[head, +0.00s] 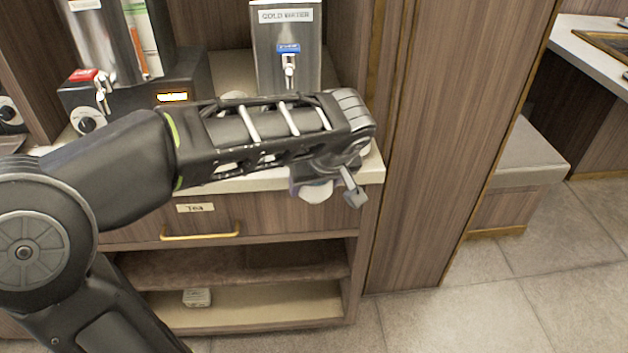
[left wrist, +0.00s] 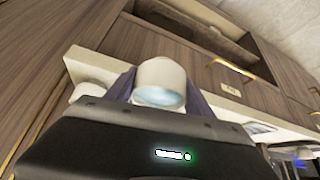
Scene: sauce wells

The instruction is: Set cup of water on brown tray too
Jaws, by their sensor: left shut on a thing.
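My left gripper (head: 328,188) is in front of the counter's right end, its fingers mostly hidden by its own wrist in the head view. It is shut on a white cup (head: 317,193), of which only a part shows below the wrist there. In the left wrist view the cup (left wrist: 162,76) sits between the two fingers, with pale blue water (left wrist: 160,97) at its mouth. A brown-rimmed tray (head: 600,40) lies on a separate counter at the far upper right, cut off by the picture's edge. My right gripper is not in view.
The drinks counter (head: 368,170) holds a cold water dispenser (head: 286,45) and another dispenser (head: 135,85). A tall wooden panel (head: 430,150) stands between it and the tray's counter (head: 590,50). A grey-topped bench (head: 520,155) stands below that counter. Tiled floor (head: 480,300) is clear.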

